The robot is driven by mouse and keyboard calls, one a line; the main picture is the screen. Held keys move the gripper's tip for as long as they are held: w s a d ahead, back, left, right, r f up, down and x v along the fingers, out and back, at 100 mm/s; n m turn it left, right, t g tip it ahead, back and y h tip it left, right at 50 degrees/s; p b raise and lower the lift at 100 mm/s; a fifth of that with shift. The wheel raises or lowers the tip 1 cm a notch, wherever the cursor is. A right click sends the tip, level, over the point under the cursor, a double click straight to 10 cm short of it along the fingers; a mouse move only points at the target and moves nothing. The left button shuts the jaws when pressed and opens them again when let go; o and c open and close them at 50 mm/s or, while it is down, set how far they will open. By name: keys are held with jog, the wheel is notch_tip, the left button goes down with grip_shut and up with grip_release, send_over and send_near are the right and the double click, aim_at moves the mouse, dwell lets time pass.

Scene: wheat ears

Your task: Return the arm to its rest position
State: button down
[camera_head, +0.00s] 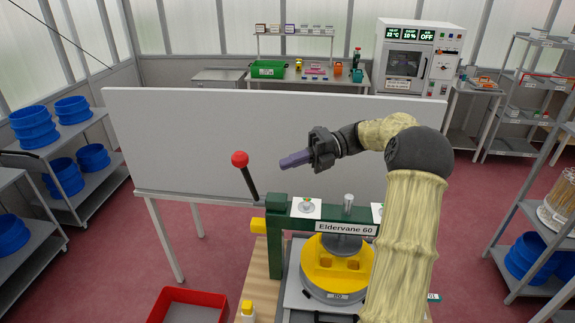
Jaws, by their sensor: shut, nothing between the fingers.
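My gripper (295,159) is at the end of my cream-sleeved arm (402,230), in the middle of the head view. Its fingers are together with nothing between them and point left. It hangs in the air above the green-framed machine labelled Eldervane 60 (318,224), in front of the white panel. The arm rises from the lower right, bends at a dark elbow and reaches left. The gripper is to the right of the machine's lever with a red knob (240,159) and apart from it.
A yellow round part (337,265) sits under the machine's frame. A red tray (187,306) is at lower left. A white panel (200,130) stands behind. Shelves with blue tubs (33,126) are at left; a right rack (550,215) stands close.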

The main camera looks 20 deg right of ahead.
jog(key=shift+a, duration=0.1)
jog(key=shift+f, duration=0.1)
jog(key=s+a+f+n+h+b, duration=0.2)
jog(key=s+a+f+n+h, duration=0.15)
jog(key=f, duration=0.25)
jog(key=s+a+f+n+g+h+b, duration=0.1)
jog(key=s+a+f+n+h+b, duration=0.15)
jog(key=f+n, duration=0.3)
jog(key=s+a+f+n+h+b, duration=0.2)
jog(key=a+f+n+h, duration=0.15)
jog(key=f, duration=0.25)
jog(key=s+f+n+t+h+b, duration=0.3)
jog(key=s+f+n+h+b, duration=0.3)
jog(key=s+f+n, duration=0.5)
jog(key=n+h, duration=0.1)
jog(key=n, duration=0.8)
jog(key=shift+s+d+f+t, duration=0.15)
jog(key=shift+s+d+t, duration=0.05)
jog(key=shift+s+t, duration=0.2)
jog(key=shift+n, duration=0.25)
